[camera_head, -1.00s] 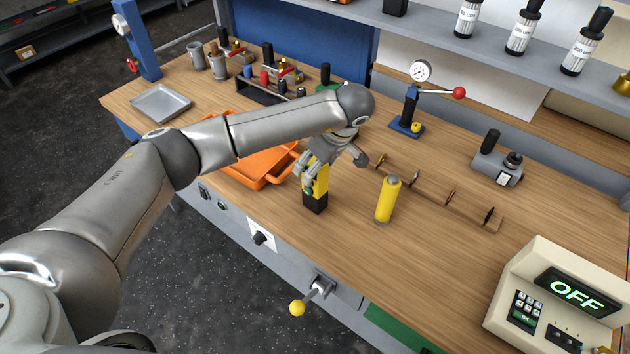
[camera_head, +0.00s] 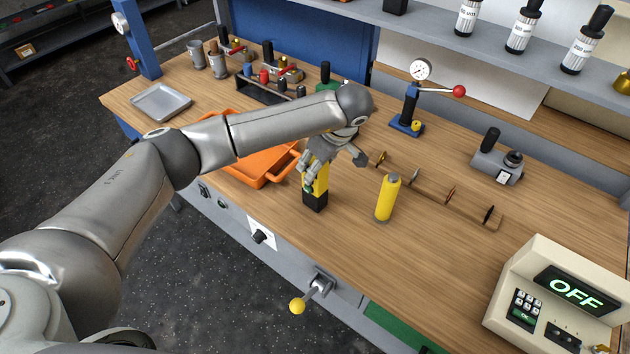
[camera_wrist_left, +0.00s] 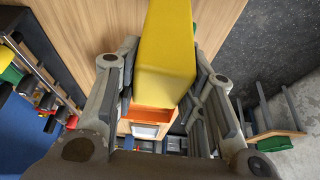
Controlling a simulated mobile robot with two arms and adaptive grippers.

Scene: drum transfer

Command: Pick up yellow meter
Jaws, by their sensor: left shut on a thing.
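The yellow meter (camera_head: 320,186) is a boxy yellow body with a black lower end, upright near the front edge of the bench. My left gripper (camera_head: 318,168) is shut on it from above, and the fingers hide much of its upper part. In the left wrist view the yellow meter (camera_wrist_left: 168,50) sits between the two fingers. I cannot tell whether its black end touches the bench top. My right gripper is not in view.
A yellow cylinder (camera_head: 387,198) stands just right of the meter. An orange tray (camera_head: 262,172) lies to the left, under my arm. A wooden rack strip (camera_head: 435,192) lies behind. A display box (camera_head: 560,300) reads OFF at right. Clear bench lies in front right.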

